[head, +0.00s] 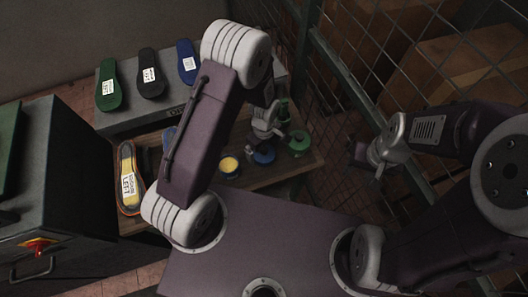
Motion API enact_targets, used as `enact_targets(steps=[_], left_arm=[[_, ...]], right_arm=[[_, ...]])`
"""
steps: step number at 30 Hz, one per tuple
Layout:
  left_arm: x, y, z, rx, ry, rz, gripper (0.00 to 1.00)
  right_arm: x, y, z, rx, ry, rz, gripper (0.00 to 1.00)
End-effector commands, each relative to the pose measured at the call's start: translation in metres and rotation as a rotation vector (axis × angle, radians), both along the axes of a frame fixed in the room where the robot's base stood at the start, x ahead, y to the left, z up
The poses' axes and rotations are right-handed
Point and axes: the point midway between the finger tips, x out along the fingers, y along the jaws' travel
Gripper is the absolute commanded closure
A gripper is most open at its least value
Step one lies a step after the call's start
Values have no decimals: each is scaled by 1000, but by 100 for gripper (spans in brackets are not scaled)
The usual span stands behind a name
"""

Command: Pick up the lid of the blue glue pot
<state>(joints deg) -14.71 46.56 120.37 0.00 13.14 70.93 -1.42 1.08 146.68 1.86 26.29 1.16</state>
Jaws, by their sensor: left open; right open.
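An open pot with yellow content (229,164) stands on the wooden bench; its dark wall looks bluish. A round blue piece (264,155), which looks like the blue lid, lies to its right on the bench. My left gripper (268,131) is open, pointing down just above and behind the blue piece. I cannot tell whether it touches it. My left arm crosses the middle of the view and hides part of the bench. My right gripper (368,164) is open and empty, off to the right of the bench by the wire mesh.
A green round piece (298,142) lies close to the right of the blue one. Green, black and blue soles stand on a grey shelf (150,122) behind. A shoe marked LEFT (129,190) lies at left, beside a dark machine (70,170). Wire mesh (370,90) bounds the right.

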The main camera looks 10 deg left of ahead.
Motion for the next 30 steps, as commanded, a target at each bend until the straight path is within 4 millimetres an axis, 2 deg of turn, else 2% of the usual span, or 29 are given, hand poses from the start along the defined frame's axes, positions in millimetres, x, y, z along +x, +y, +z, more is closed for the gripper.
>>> enact_targets(steps=[8, 12, 13, 23, 26, 30], left_arm=[[0, 0, -6, 0, -2, 0, 0], [0, 0, -6, 0, -2, 0, 39], [0, 0, -6, 0, -2, 0, 46], [1, 0, -3, -1, -3, 0, 46], [2, 0, 9, -1, -5, 0, 46], [2, 0, 40, -2, -8, 0, 46]], right_arm=[[0, 0, 0, 0, 0, 0, 53], [0, 0, 0, 0, 0, 0, 53], [0, 0, 0, 0, 0, 0, 53], [0, 0, 0, 0, 0, 0, 53], [0, 0, -1, 0, 0, 0, 53], [0, 0, -3, 0, 0, 0, 53]])
